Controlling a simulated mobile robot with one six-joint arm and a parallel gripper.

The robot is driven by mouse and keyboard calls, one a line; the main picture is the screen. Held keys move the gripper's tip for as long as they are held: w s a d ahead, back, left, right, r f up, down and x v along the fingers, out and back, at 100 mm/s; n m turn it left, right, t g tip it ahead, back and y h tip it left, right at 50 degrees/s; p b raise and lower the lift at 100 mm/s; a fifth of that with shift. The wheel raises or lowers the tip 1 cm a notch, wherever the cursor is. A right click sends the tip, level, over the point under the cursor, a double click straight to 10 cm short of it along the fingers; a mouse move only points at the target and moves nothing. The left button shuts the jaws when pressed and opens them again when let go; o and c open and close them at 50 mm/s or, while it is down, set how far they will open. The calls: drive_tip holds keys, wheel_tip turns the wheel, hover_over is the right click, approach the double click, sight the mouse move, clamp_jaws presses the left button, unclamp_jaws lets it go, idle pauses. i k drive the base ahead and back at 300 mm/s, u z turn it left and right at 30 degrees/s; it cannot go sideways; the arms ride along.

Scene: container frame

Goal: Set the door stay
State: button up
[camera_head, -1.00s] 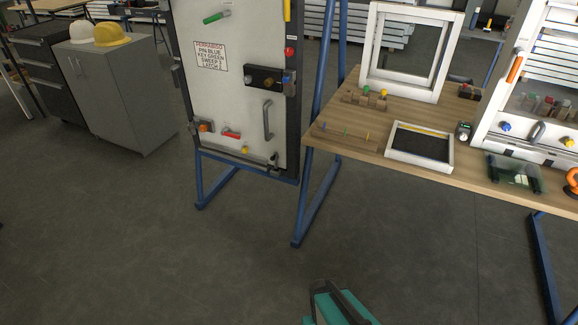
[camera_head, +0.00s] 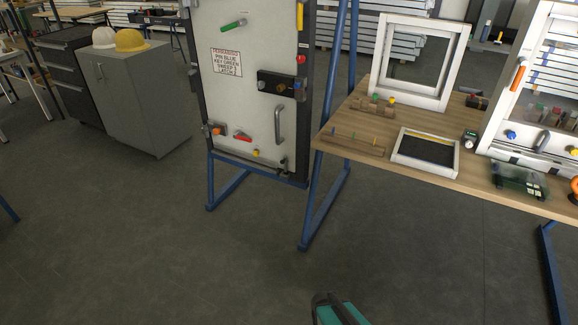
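The door panel (camera_head: 255,110), light grey with a dark frame, stands upright on blue legs left of centre and looks closed. A thin bar (camera_head: 245,162) runs along its bottom edge to a dark fitting (camera_head: 284,167) at the lower right; I cannot tell for sure whether this is the door stay. A grey pull handle (camera_head: 279,125) is above it. Orange (camera_head: 218,130), red (camera_head: 243,136) and yellow (camera_head: 256,153) small parts sit low on the panel. A black latch block (camera_head: 276,84) is at mid-height.
A wooden table (camera_head: 380,165) with a white frame (camera_head: 420,100) and shallow tray (camera_head: 426,168) stands to the right. Grey cabinets (camera_head: 140,95) stand left. A teal and black shape (camera_head: 338,313) shows at the bottom edge. The floor before the door is clear.

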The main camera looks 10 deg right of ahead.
sight(190, 73)
drive_tip(key=u, duration=0.1)
drive_tip(key=i, duration=0.95)
drive_tip(key=z, duration=0.1)
